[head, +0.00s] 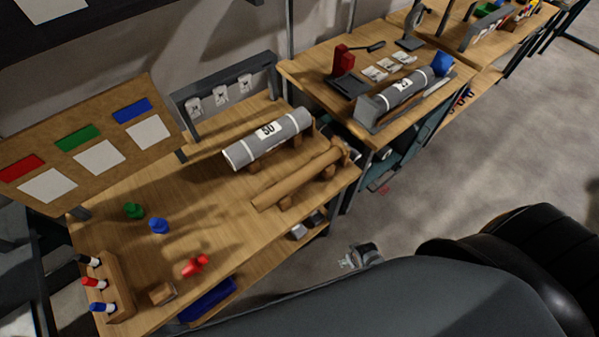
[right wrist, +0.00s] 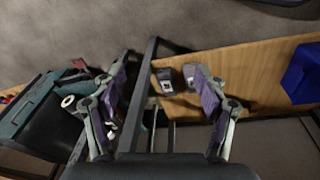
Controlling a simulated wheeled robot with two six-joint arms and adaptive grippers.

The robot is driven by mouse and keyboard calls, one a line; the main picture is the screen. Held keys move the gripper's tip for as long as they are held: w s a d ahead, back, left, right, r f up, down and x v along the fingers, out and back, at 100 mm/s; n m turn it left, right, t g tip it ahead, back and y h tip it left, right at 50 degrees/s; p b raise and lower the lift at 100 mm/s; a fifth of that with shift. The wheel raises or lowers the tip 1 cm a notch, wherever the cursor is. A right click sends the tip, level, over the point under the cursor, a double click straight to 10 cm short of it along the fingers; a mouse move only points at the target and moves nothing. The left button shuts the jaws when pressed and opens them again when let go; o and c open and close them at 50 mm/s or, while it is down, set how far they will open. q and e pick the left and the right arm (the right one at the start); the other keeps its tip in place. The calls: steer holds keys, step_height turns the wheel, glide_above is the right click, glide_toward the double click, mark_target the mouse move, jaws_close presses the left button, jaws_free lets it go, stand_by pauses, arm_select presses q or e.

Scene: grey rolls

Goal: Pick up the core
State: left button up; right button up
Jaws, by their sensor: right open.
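The core appears to be the plain brown tube (head: 298,178) lying on wooden supports at the right side of the near workbench in the head view. A grey roll (head: 268,140) with a "50" label lies on supports just behind it. My right gripper (head: 352,258) shows small beyond my large grey arm, off the bench's right edge and apart from the core. In the right wrist view my right gripper (right wrist: 158,85) has its fingers spread with nothing held between them; the core cannot be made out there. My left gripper is not in view.
A second bench with another grey roll (head: 400,92) stands behind. Open floor (head: 480,170) lies to the right.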

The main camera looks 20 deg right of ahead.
steer(key=w+r, duration=0.8)
steer(key=r, duration=0.5)
step_height(320, 180, up, 20)
steer(key=n+g+y+p, duration=0.1)
steer(key=n+g+p, duration=0.1)
steer(key=n, duration=2)
glide_above(299, 174)
steer(key=shift+w+a+r, duration=0.15)
steer(key=shift+w+a, duration=0.05)
steer(key=shift+w, duration=0.2)
steer(key=shift+s+f, duration=0.2)
steer(key=shift+f, duration=0.15)
step_height(299, 174, down, 4)
steer(key=shift+w+d+f+p, duration=0.1)
steer(key=shift+f+p, duration=0.15)
steer(key=shift+p, duration=0.05)
steer(key=shift+f+p, duration=0.35)
steer(key=f, duration=0.4)
steer(key=shift+s+d+p, duration=0.15)
steer(key=shift+s+p, duration=0.15)
steer(key=shift+p, duration=0.1)
steer(key=shift+w+f, duration=0.1)
steer(key=shift+f, duration=0.15)
steer(key=c, duration=1.3)
steer(key=shift+r, duration=0.1)
